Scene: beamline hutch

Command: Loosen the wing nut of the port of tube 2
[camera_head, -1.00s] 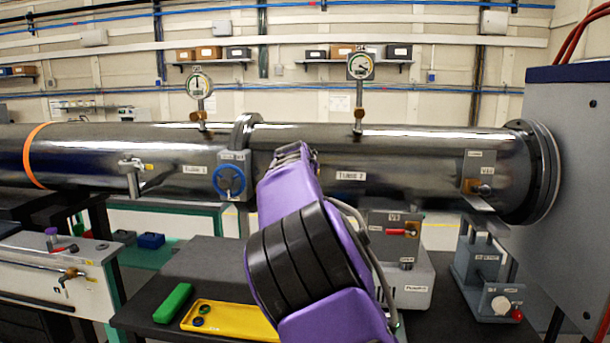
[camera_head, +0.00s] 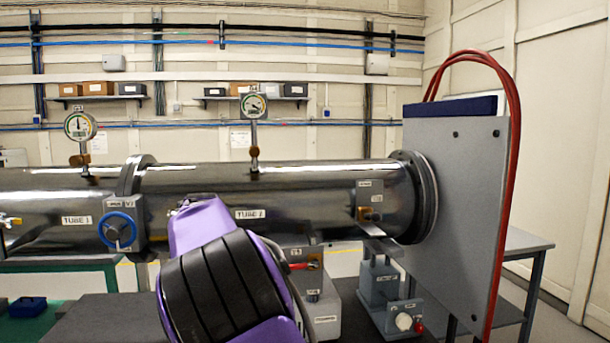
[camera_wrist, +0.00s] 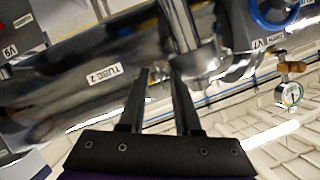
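Tube 2 (camera_head: 300,200) is the dark shiny cylinder with a "TUBE 2" label, in the middle of the head view; it also shows in the wrist view (camera_wrist: 60,95). A metal stub with a round flange (camera_wrist: 205,65) stands out from it between the label and the blue handwheel in the wrist view. It looks like the port; I cannot make out a wing nut on it. My purple arm hides this stretch in the head view. My gripper (camera_wrist: 161,73) is open and empty, its two dark fingers apart beside the flange. Contact cannot be told.
A blue handwheel (camera_head: 117,231) sits at the tube joint. A plate with a brass fitting (camera_head: 368,207) is near the right end. A gauge (camera_head: 254,106) rises above tube 2. A grey panel with red hoses (camera_head: 455,220) closes off the right.

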